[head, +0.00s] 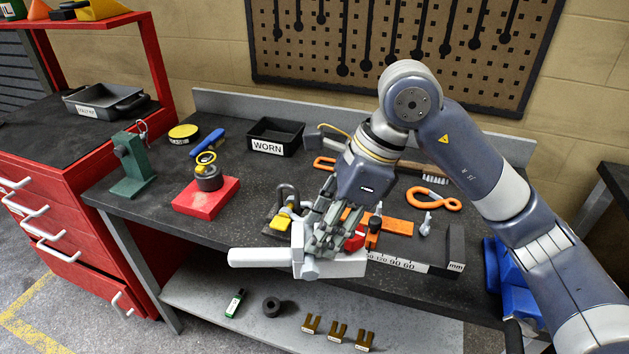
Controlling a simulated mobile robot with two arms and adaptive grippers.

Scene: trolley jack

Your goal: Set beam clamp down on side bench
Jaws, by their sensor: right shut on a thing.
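My right gripper (325,240) reaches in from the right and is shut on a light grey piece, apparently the beam clamp (268,257). Its long rounded bar points left, and a block with a bolt end sits under the fingers. The fingers hide part of it. It is held over the front edge of the dark-topped workbench (330,185); I cannot tell whether it touches the top. Which surface is the side bench is not clear; part of another dark-topped bench (617,180) shows at the right edge. My left gripper is not in view.
The workbench holds a red block (207,197), a green stand (133,165), a black WORN tray (275,137), an orange hook (434,199) and a measuring block (447,250). A red drawer cabinet (62,222) stands left. Small parts lie on the lower shelf (200,295).

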